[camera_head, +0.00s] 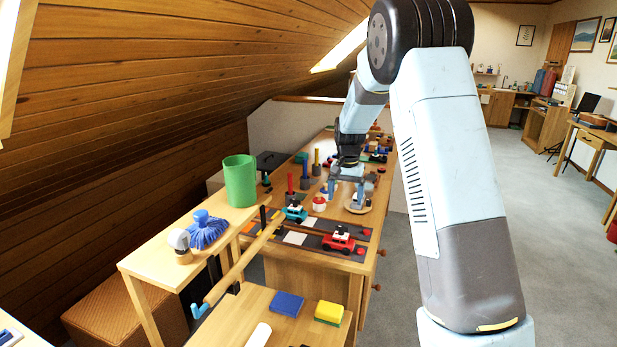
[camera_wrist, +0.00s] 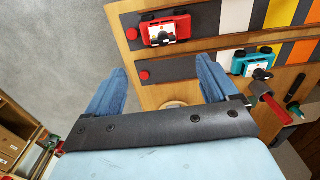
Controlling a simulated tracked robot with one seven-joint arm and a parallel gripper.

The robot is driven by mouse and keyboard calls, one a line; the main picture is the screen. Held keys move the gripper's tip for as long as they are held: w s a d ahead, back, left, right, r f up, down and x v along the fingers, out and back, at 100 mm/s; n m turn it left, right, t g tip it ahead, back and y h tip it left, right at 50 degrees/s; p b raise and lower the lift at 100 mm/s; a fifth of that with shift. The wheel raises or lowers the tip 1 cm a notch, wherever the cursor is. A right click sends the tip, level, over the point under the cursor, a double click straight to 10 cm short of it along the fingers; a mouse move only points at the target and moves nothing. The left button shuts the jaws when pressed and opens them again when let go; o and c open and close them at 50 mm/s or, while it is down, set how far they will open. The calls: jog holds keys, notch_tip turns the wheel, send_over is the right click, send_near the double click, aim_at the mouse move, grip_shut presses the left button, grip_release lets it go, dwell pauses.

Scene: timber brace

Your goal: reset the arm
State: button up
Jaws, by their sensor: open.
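My gripper (camera_head: 346,194) hangs at the end of my arm over the long wooden workbench (camera_head: 312,253). In the wrist view its two blue fingers stand wide apart (camera_wrist: 160,86) with nothing between them. A round wooden piece (camera_head: 357,206) shows just below the gripper; whether they touch I cannot tell. A red toy car (camera_head: 338,241) sits on the dark strip at the bench's near end and also shows in the wrist view (camera_wrist: 166,28). A teal toy car (camera_head: 295,212) stands behind it to the left, also in the wrist view (camera_wrist: 252,63).
Upright pegs (camera_head: 317,162) and small parts crowd the bench around the gripper. A wooden pole (camera_head: 243,261) slants nearby. A sloped timber ceiling (camera_head: 180,75) is left; open carpet lies right.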

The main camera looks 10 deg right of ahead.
jog(key=s+d+r+n+t, duration=0.1)
jog(key=s+r+n+t, duration=0.15)
jog(key=s+r, duration=1.6)
jog(key=s+n+t, duration=0.2)
jog(key=s+t, duration=0.1)
jog(key=s, duration=2)
jog(key=shift+d+r+n, duration=0.15)
jog(key=shift+d+n, duration=0.2)
